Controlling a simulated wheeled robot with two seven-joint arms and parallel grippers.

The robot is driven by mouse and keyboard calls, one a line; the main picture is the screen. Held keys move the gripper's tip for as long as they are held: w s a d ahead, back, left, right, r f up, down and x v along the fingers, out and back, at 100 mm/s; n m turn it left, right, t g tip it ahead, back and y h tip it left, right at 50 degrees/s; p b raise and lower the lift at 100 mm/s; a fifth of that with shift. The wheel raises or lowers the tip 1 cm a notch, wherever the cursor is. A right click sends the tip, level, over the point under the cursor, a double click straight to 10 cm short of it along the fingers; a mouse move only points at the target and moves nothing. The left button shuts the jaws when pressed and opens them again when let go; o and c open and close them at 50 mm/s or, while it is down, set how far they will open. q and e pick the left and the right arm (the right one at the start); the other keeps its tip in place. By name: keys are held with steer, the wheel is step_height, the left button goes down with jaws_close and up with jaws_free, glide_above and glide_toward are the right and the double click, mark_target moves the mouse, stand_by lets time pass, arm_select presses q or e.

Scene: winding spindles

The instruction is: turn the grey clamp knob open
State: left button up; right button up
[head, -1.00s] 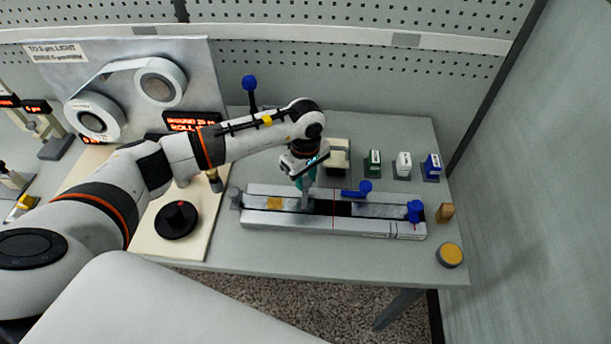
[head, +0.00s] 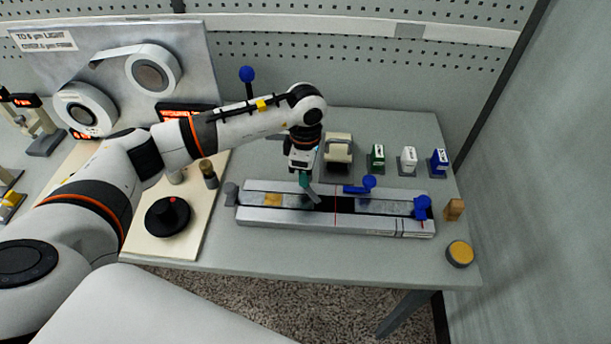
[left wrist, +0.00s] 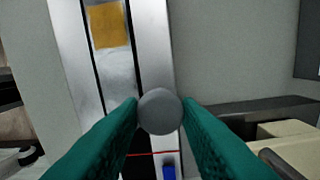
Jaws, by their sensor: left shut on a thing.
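The grey clamp knob (left wrist: 160,111) is a round grey ball between the teal fingertips of my left gripper (left wrist: 161,108) in the left wrist view. The fingers are shut on it. In the head view my left gripper (head: 305,181) reaches down over the middle of the long splicing rail (head: 290,221). My right gripper is not in view.
A blue-knobbed lever (head: 369,182) lies on the rail to the right. A grey end knob (head: 231,193) and a blue end knob (head: 422,205) sit at the rail's ends. A black dial (head: 168,215) stands left; small green, white and blue items stand behind.

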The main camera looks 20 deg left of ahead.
arm_select(q)
steer(key=n+b, duration=0.3)
steer(key=n, duration=0.2)
steer(key=shift+f+n, duration=0.1)
steer(key=shift+n, duration=0.2)
steer(key=shift+n+b, duration=0.9)
steer(key=shift+n, duration=1.4)
steer(key=shift+r, duration=0.2)
steer(key=o, duration=1)
steer(key=shift+c, duration=0.2)
step_height(320, 180, up, 12)
steer(key=b, duration=0.2)
steer(key=shift+f, duration=0.1)
